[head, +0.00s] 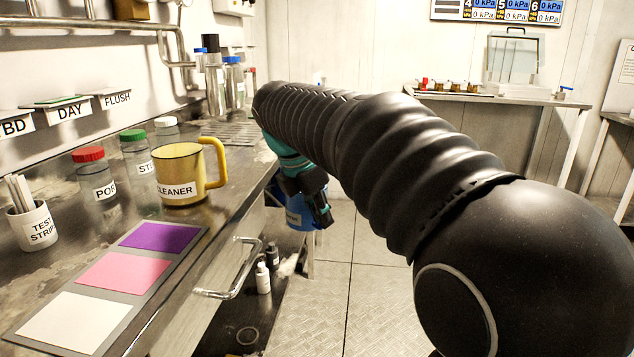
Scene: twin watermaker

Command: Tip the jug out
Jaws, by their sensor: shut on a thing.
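A blue jug-like vessel (299,219) with a pale label patch hangs beyond the counter's front edge, above the floor. My gripper (318,205) is shut on it, its black fingers covering part of its right side. The vessel's rim and handle are mostly hidden by the gripper, and its contents do not show. It looks roughly upright, but the exact tilt is hard to tell. A yellow jug labelled CLEANER (182,175) stands upright on the counter, its handle to the right, apart from my gripper.
The steel counter (60,265) carries a red-lidded jar (90,178), green- and white-lidded jars, a test strip cup (33,226) and coloured mats. Blue-capped bottles (234,82) stand further back. A handle (240,270) juts from the counter front. Small bottles (263,277) stand below. Floor right of the counter is clear.

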